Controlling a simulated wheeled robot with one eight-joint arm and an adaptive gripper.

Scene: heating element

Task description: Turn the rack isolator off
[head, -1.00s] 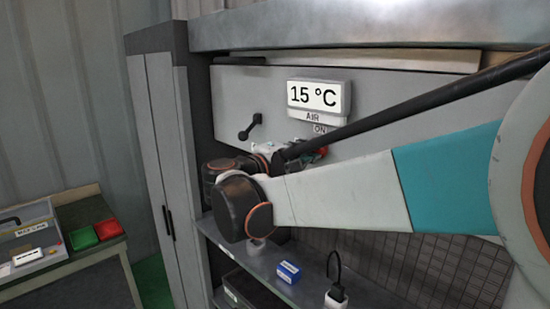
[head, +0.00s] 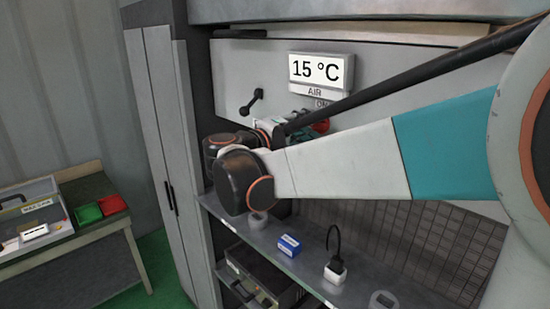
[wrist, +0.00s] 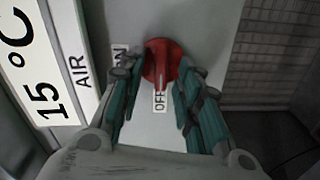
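The rack isolator is a red rotary knob (wrist: 162,64) on the grey panel. In the wrist view its pale pointer mark faces the OFF label (wrist: 159,101). The ON label (wrist: 120,55) is at its left, partly covered by a finger. My gripper (wrist: 161,66) is open, with one teal finger on each side of the knob. The fingertips are close to the knob's edges; I cannot tell whether they touch it. In the head view the knob (head: 321,127) shows only in part behind my arm, and the fingers are mostly hidden.
A 15 °C AIR display (head: 321,70) is above the knob. A black lever (head: 252,102) sticks out of the panel at left. Below, a shelf (head: 310,268) holds a blue box (head: 289,245) and a white plug (head: 335,272). A side table with red and green trays stands left.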

